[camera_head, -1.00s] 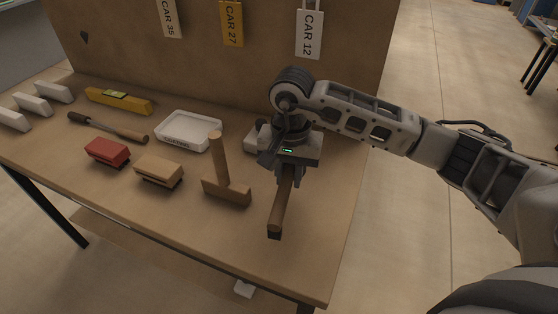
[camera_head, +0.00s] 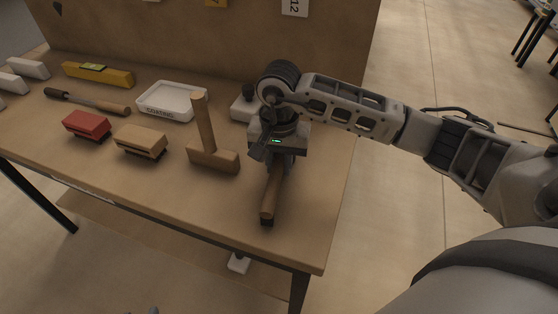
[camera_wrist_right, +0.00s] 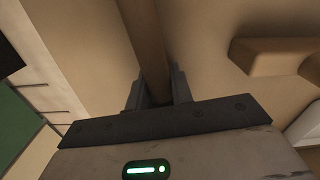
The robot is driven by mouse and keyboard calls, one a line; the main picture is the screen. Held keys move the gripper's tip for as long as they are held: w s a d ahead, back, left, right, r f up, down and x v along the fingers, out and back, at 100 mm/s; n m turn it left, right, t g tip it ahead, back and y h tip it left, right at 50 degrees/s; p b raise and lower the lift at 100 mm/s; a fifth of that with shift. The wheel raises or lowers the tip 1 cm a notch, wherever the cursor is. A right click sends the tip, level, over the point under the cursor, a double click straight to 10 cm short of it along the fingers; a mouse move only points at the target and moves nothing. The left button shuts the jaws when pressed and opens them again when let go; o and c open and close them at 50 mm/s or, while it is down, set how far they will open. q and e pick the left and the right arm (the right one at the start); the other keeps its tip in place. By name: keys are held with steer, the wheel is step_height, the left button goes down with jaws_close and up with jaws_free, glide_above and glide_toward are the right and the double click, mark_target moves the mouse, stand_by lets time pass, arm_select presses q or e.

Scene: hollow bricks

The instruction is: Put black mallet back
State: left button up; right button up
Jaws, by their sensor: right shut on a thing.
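My right gripper (camera_head: 275,170) is shut around a brown wooden handle (camera_head: 269,196) with a dark end, over the right part of the table. The handle (camera_wrist_right: 146,42) also shows between the fingers in the right wrist view. I take it for the black mallet's handle, but no black head can be made out; the gripper hides the handle's far part. My left gripper is not in view.
A wooden mallet (camera_head: 213,156) stands handle-up just left of my right gripper. Tan (camera_head: 141,141) and red (camera_head: 87,124) blocks, a white tray (camera_head: 170,101) and a yellow level (camera_head: 98,75) lie further left. A board (camera_head: 200,45) rises behind. The table's front right is clear.

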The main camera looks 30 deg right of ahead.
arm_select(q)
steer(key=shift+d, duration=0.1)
arm_select(e)
steer(key=shift+r, duration=0.1)
stand_by(0.3)
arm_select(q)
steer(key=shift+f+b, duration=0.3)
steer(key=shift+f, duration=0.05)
arm_select(e)
steer(key=shift+f, duration=0.25)
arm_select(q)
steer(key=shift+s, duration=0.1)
arm_select(e)
steer(key=o, duration=1)
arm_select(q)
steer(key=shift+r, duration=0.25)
arm_select(e)
step_height(320, 180, up, 16)
